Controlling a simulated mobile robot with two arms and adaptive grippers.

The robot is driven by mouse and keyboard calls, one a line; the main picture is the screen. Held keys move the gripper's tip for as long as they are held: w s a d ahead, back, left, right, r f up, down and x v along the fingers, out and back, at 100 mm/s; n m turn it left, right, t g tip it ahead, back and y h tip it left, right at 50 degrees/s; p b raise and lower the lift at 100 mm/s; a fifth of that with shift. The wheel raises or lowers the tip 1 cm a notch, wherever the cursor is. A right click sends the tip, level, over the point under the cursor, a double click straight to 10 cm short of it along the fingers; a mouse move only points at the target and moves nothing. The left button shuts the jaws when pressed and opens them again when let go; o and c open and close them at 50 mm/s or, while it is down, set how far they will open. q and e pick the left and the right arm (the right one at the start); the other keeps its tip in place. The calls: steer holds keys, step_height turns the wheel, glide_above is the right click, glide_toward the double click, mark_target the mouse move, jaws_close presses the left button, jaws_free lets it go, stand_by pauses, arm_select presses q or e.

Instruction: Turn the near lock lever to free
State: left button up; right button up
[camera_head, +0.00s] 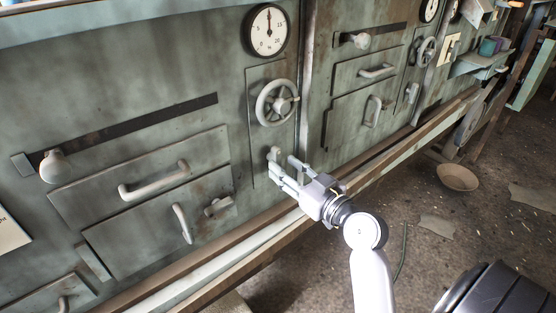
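A pale lever (274,155) sits on the narrow panel below the near handwheel (277,103); I take it to be the near lock lever. My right gripper (282,170) is at this lever, reaching up and left from the lower right. Its two fingers stand apart, with the lever's end by the fingertips. I cannot tell whether they touch it, and the lower part of the lever is hidden. My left gripper is not in view.
A gauge (268,31) is above the wheel. A slider knob (55,167), drawer handle (154,181) and small latch (218,207) are to the left. A wooden rail (395,157) runs along the base. A bowl (458,177) lies on the floor at right.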

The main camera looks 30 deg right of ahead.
mark_target(279, 162)
steer(key=shift+w+a, duration=0.2)
steer(key=shift+w, duration=1.55)
steer(key=shift+c, duration=0.4)
jaws_close()
